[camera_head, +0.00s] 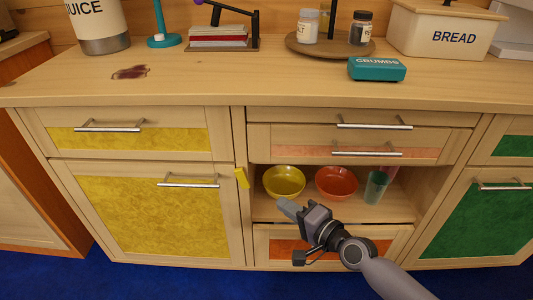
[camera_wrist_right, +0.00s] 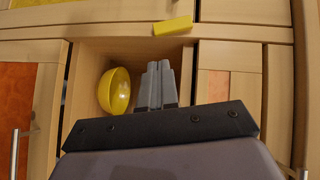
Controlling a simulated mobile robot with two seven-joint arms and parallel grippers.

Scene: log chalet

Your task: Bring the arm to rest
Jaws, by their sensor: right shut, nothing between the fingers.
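My right gripper (camera_head: 288,206) is in front of the open shelf of the wooden cabinet (camera_head: 240,130), with its arm coming in from the lower right. Its fingers are shut and empty. In the right wrist view the closed fingers (camera_wrist_right: 157,82) point toward the shelf opening, just right of the yellow bowl (camera_wrist_right: 115,91). The same yellow bowl (camera_head: 284,181) stands on the shelf just beyond the fingertips in the head view. I cannot tell the exact gap between them. My left gripper is in neither view.
An orange bowl (camera_head: 336,182) and a green cup (camera_head: 376,187) share the shelf. A yellow block-like piece (camera_head: 242,178) is at the opening's left edge. Handled drawers lie above, and an orange-fronted drawer (camera_head: 280,249) below. The countertop (camera_head: 215,75) holds a stain, a crumbs box and a bread bin.

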